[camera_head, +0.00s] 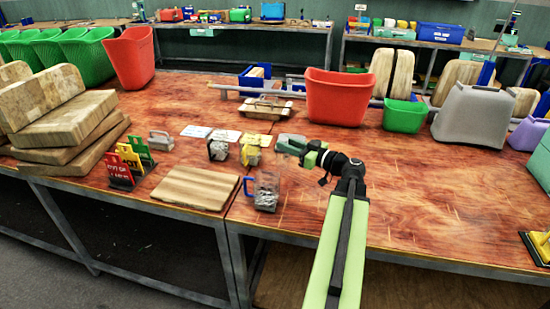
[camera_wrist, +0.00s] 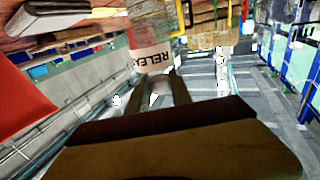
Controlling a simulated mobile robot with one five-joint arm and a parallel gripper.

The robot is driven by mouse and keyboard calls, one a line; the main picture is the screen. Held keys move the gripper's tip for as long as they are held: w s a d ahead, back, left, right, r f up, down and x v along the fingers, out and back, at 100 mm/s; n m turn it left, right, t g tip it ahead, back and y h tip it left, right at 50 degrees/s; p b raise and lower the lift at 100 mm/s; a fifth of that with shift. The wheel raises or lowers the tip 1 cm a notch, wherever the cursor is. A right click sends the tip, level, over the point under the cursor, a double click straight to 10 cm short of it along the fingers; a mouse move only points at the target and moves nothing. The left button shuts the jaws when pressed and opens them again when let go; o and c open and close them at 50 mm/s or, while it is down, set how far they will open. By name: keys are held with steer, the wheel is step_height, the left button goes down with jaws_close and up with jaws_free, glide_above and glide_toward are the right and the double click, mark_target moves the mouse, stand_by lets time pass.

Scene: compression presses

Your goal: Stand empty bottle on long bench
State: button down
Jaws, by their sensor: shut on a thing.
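My gripper (camera_head: 305,150) is in the middle of the head view, above the wood-topped bench (camera_head: 420,190). It is shut on a clear, greyish bottle (camera_head: 289,143), which shows at the left of its tips and looks tilted. Whether the bottle's base touches anything cannot be told.
A clear jug with a blue handle (camera_head: 266,190) stands close below the gripper. A striped board (camera_head: 195,187), small clamps (camera_head: 218,149) and a red bin (camera_head: 337,97) are around. The bench top to the right is largely clear.

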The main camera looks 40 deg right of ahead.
mark_target(286, 155)
steer(key=shift+w+d+f, duration=0.15)
steer(key=shift+w+f, duration=0.15)
step_height(286, 155, down, 4)
steer(key=b, duration=0.4)
steer(key=shift+s+f, duration=0.1)
steer(key=shift+w+r, duration=0.2)
steer(key=shift+f, duration=0.15)
steer(key=c, duration=1.1)
jaws_free()
steer(key=shift+c, duration=0.2)
